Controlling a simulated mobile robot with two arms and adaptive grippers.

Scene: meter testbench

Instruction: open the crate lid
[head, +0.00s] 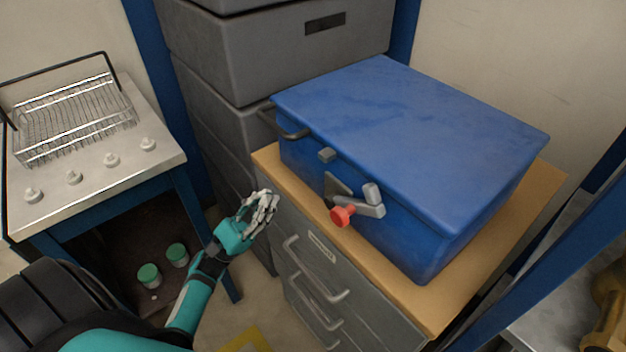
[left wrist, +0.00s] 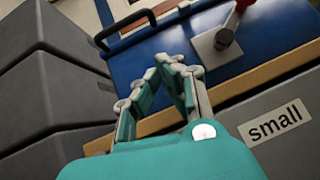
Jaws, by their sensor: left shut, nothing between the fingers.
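The blue crate (head: 400,150) stands on a wooden-topped cabinet, and its lid lies flat and closed on top. A metal latch (head: 368,201) with a red knob (head: 342,215) is on its front face; the latch also shows in the left wrist view (left wrist: 218,42). A dark side handle (head: 287,122) is at the crate's left end. My left gripper (head: 272,203) is shut and empty, in front of the cabinet, left of and apart from the latch. In the left wrist view its fingertips (left wrist: 170,62) appear before the crate's front. My right gripper is not in view.
Grey stacked bins (head: 270,50) stand behind and left of the crate. The grey drawer cabinet (head: 350,285) has bar handles and a "small" label (left wrist: 274,122). A table (head: 90,185) with a wire rack (head: 75,115) is at left. A blue-framed shelf is at right.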

